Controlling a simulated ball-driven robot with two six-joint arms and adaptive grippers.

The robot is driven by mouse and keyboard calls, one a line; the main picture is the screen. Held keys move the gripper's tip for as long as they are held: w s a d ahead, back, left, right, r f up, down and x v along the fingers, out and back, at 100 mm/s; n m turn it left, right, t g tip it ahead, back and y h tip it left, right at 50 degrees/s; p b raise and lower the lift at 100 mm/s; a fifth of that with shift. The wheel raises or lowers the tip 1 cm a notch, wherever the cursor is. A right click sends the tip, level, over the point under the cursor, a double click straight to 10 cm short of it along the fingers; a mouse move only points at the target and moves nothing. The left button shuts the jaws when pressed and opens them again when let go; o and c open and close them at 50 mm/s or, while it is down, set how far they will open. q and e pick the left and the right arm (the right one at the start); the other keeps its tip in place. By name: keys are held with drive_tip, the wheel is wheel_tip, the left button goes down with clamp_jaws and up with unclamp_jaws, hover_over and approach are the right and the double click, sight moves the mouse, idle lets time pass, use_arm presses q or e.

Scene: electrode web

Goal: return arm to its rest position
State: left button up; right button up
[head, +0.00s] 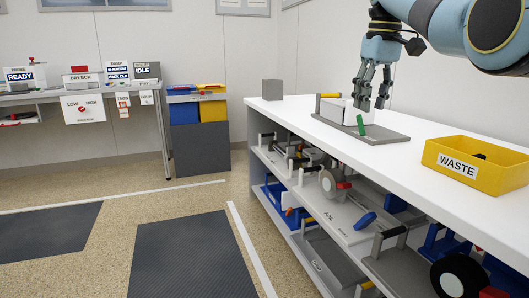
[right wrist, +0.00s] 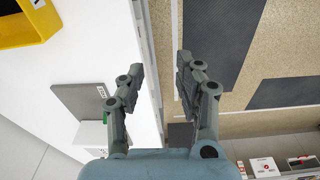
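My right gripper (head: 372,104) hangs from the blue-grey arm at the top right of the head view, fingers pointing down over the white bench (head: 300,112). In the right wrist view the right gripper (right wrist: 160,68) has its two fingers well apart with nothing between them. Beyond the gap are the bench edge and the floor. In the head view the gripper appears in front of a white block with a green piece (head: 361,125) on a grey plate (head: 385,143); I cannot tell the exact height. My left gripper is not in view.
A yellow WASTE bin (head: 488,177) stands on the bench at the right. A grey block (head: 272,90) sits at its far left end. Shelves below hold tools and blue trays. A second table (head: 60,96) with signs is at the left. The floor between is clear.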

drive_tip(key=s+d+f+g+p, duration=0.1)
drive_tip(key=s+f+g, duration=0.1)
drive_tip(key=s+f, duration=0.9)
drive_tip(key=s+f+g+p, duration=0.15)
drive_tip(key=s+f, duration=0.55)
drive_tip(key=f, duration=0.9)
drive_tip(key=s+d+f+g, duration=0.1)
drive_tip(key=s+f+g, duration=0.2)
drive_tip(key=s+f, duration=0.8)
drive_tip(key=s+d+f+m+g+p, duration=0.1)
drive_tip(key=s+d+f, duration=0.1)
drive_tip(key=s+f, duration=1.7)
drive_tip(key=s+d+f+m+t+h+p, duration=0.1)
drive_tip(key=s+f, duration=0.2)
drive_tip(key=s, duration=1.2)
drive_tip(key=s+d+f+t+p, duration=0.1)
drive_tip(key=s+d+f, duration=0.1)
drive_tip(key=s, duration=1.4)
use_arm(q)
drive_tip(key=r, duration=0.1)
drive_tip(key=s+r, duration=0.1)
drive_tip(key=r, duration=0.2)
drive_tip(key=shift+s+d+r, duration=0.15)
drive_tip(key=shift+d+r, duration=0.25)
use_arm(e)
drive_tip(key=w+f+m+t, duration=0.1)
drive_tip(key=w+t, duration=0.3)
drive_tip(key=w, duration=0.3)
drive_tip(key=shift+f+t, duration=0.25)
drive_tip(key=shift+t, duration=0.1)
